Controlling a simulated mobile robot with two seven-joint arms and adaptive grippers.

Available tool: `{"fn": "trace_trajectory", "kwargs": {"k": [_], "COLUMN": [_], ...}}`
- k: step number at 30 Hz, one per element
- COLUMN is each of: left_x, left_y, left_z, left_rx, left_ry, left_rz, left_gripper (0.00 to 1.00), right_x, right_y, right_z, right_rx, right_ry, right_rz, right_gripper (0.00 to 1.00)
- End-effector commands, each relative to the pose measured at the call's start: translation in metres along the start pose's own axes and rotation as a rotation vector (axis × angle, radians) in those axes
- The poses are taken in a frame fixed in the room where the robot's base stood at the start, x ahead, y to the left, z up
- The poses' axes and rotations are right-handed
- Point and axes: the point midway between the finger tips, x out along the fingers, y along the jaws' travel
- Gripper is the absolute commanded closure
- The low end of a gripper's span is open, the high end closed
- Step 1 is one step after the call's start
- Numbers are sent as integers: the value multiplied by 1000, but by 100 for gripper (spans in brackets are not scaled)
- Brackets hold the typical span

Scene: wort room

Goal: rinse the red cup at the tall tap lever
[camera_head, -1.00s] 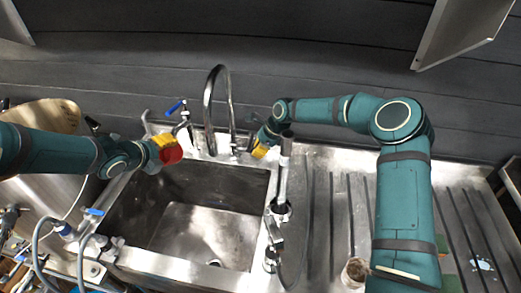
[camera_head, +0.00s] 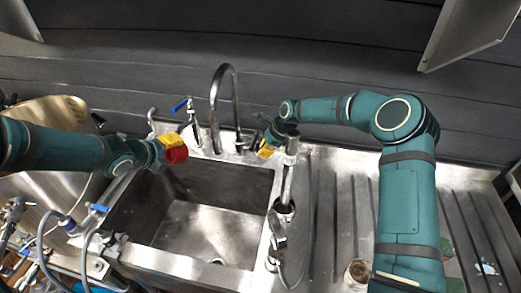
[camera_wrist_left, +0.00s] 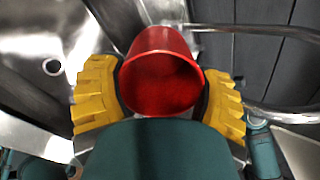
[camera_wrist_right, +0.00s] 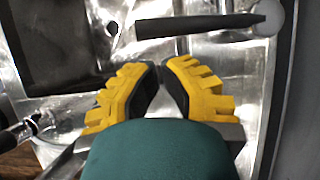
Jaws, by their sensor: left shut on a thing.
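The red cup (camera_head: 177,155) is held over the back left of the sink basin. My left gripper (camera_head: 166,148) is shut on it; in the left wrist view the cup (camera_wrist_left: 162,75) sits between both yellow fingers. The tall curved tap (camera_head: 214,105) stands at the sink's back edge, to the right of the cup and apart from it. My right gripper (camera_head: 266,149) is just right of the tap's base. In the right wrist view its fingertips (camera_wrist_right: 159,68) nearly meet with nothing visible between them. A dark bar (camera_wrist_right: 190,26) lies beyond them; I cannot tell whether it is the lever.
The sink basin (camera_head: 205,232) looks empty. A blue-handled tap (camera_head: 190,112) stands behind the cup. An upright metal pipe (camera_head: 287,183) rises on the right rim, close to my right gripper. A large metal pot (camera_head: 50,110) stands left. A jar (camera_head: 357,272) is on the ribbed drainboard.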

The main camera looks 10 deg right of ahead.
Motion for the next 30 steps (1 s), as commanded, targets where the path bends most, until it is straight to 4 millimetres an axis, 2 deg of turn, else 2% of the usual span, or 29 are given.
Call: {"fn": "trace_trajectory", "kwargs": {"k": [2,9,15,21,30], "left_x": [0,0,0,0,0], "left_y": [0,0,0,0,0], "left_z": [0,0,0,0,0], "left_rx": [0,0,0,0,0], "left_ry": [0,0,0,0,0], "left_rz": [-1,0,0,-1,-1], "left_gripper": [66,66,66,66,66], "right_x": [-4,-57,-89,-102,-103], "right_y": [-4,-3,-1,-1,-1], "right_z": [-15,-15,-15,-16,-16], "right_rx": [4,0,1,1,2], "right_ry": [3,4,4,4,4], "right_rz": [-1,-4,-1,1,2], "right_gripper": [100,100,100,100,100]}}
